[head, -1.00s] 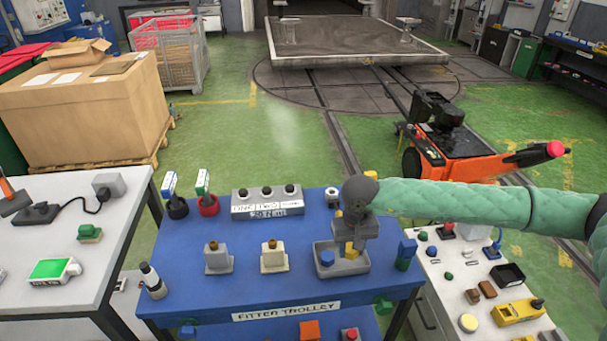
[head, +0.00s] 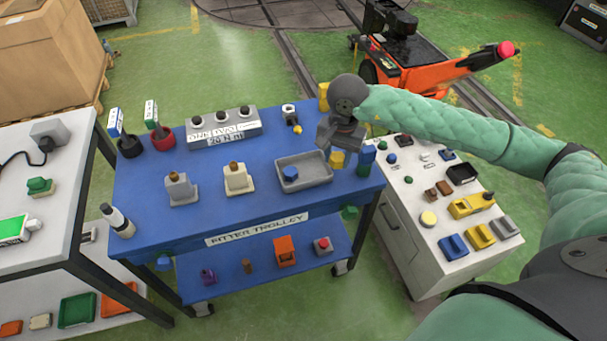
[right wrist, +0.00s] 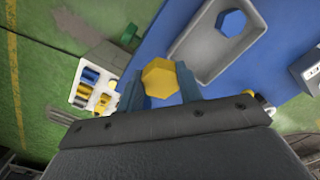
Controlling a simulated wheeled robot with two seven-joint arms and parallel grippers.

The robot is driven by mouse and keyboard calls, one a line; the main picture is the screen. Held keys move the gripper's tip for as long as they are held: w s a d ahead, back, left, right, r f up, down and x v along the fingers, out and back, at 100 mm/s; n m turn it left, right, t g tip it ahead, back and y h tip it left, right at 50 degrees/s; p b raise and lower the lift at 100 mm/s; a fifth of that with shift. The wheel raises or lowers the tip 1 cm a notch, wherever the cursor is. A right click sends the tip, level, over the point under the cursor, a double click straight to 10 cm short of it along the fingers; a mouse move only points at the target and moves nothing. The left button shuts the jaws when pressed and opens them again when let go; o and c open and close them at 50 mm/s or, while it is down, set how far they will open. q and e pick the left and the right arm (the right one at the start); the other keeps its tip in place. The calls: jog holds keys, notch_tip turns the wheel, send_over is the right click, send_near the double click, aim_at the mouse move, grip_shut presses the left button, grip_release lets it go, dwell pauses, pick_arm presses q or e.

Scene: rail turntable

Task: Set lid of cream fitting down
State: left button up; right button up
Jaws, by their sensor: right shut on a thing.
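My right gripper (head: 338,150) is shut on a yellow hexagonal lid (head: 338,159), held near the right end of a grey tray (head: 318,178). The right wrist view shows the yellow lid (right wrist: 160,78) between the two fingers, apart from the tray (right wrist: 212,62). A blue hexagonal lid (head: 290,173) lies in the tray. The cream fitting (head: 238,180) stands upright on the blue trolley (head: 215,215), left of the tray, with a brownish tip on top. A similar grey fitting (head: 182,190) stands left of it. My left gripper is out of view.
A blue-green block (head: 366,160) stands on the trolley close right of my right gripper. A grey box with several knobs (head: 223,127) is at the back. A white cabinet (head: 428,215) with loose parts stands right. Trolley top is clear in front of the fittings.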

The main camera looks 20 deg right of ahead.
aim_at(333, 154)
jog(key=shift+s+d+r+m, duration=0.5)
jog(key=shift+s+d+m, duration=0.2)
jog(key=shift+d+m, duration=1.2)
jog(key=w+a+f+p, duration=0.1)
jog(key=w+a, duration=0.1)
jog(key=w+a+f+p, duration=0.1)
jog(key=w+f+p, duration=0.1)
jog(key=shift+w+a+f, duration=0.15)
jog(key=shift+w+a, duration=0.15)
jog(key=shift+a, duration=0.05)
jog(key=w+a+f+p, duration=0.1)
jog(key=w, duration=0.1)
jog(key=w+a+f+p, duration=0.2)
jog(key=shift+a+f, duration=0.1)
jog(key=shift+f, duration=0.4)
notch_tip(333, 154, down, 3)
jog(key=shift+f+p, duration=0.1)
jog(key=shift+p, duration=1.15)
jog(key=shift+f, duration=0.2)
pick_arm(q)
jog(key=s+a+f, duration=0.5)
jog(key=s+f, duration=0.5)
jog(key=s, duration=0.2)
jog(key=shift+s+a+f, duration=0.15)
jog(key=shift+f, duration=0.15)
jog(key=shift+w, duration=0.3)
pick_arm(e)
jog(key=shift+f, duration=0.1)
